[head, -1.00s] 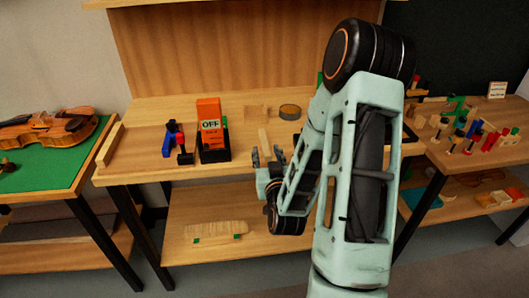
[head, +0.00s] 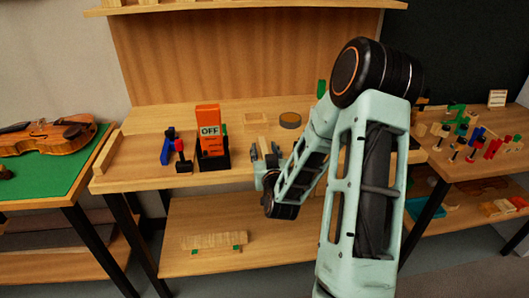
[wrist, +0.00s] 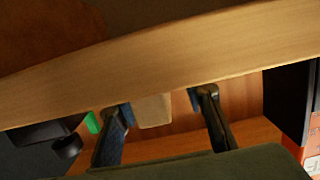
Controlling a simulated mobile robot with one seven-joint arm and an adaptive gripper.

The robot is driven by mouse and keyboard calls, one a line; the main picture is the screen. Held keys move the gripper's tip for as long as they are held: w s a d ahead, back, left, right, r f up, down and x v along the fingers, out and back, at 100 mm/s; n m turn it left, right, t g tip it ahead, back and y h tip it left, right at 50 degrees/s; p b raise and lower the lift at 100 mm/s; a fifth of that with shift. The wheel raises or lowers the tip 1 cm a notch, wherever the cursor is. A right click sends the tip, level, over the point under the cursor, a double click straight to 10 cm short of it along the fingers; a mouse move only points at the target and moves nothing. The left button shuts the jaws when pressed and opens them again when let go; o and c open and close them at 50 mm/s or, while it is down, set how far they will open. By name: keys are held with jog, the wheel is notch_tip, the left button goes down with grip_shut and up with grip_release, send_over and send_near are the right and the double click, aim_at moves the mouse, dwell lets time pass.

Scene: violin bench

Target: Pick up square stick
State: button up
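The square stick (wrist: 153,112) is a pale wooden piece; its end shows in the wrist view between my two fingers, with a gap on either side. My gripper (wrist: 162,106) is open, and neither finger appears to touch the stick. In the head view my gripper (head: 264,158) is at the front part of the wooden bench (head: 140,165), right of the orange OFF box (head: 209,128). How far the stick reaches between the fingers in depth I cannot tell.
A blue and red clamp-like tool (head: 176,152) stands left of the OFF box. A round dark-rimmed disc (head: 290,120) lies behind my gripper. A violin (head: 50,137) lies on the left table. Several coloured pieces crowd the right table (head: 437,160). A lower shelf (head: 190,262) runs beneath.

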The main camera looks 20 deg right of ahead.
jog(key=shift+c, duration=0.4)
grip_shut()
